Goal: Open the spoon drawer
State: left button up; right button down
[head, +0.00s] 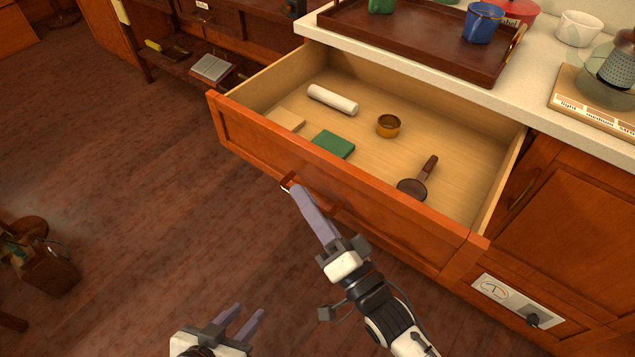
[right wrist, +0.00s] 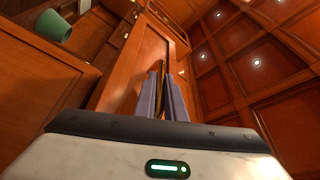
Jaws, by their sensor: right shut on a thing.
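The drawer (head: 340,210) is pulled well out from the counter, with its inside in plain view. It holds a white roll (head: 332,100), a green block (head: 333,145), a tan block (head: 286,119), a brass ring-shaped cup (head: 388,125) and a small dark pan-like utensil with a brown handle (head: 412,188). My right gripper (head: 296,190) is at the drawer front, shut on its handle. In the right wrist view the fingers (right wrist: 162,95) close around the handle bar. My left gripper (head: 245,322) is low at the bottom, fingers apart, empty and clear of the drawer.
On the counter above are a brown tray (head: 400,45) with a blue cup (head: 482,22), a white bowl (head: 579,28) and a grinder-like thing (head: 617,69). A cabinet door (head: 580,215) and a dial panel (head: 515,302) are at right. The floor at left is largely clear.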

jog(key=c, duration=1.8)
grip_release()
jog(key=shift+d, duration=0.1)
jog(key=shift+s+d+f, duration=0.1)
jog(key=shift+s+d, duration=0.1)
jog(key=shift+s, duration=0.1)
jog(key=v, duration=0.9)
jog(key=shift+s+d, duration=0.15)
jog(key=shift+s, duration=0.05)
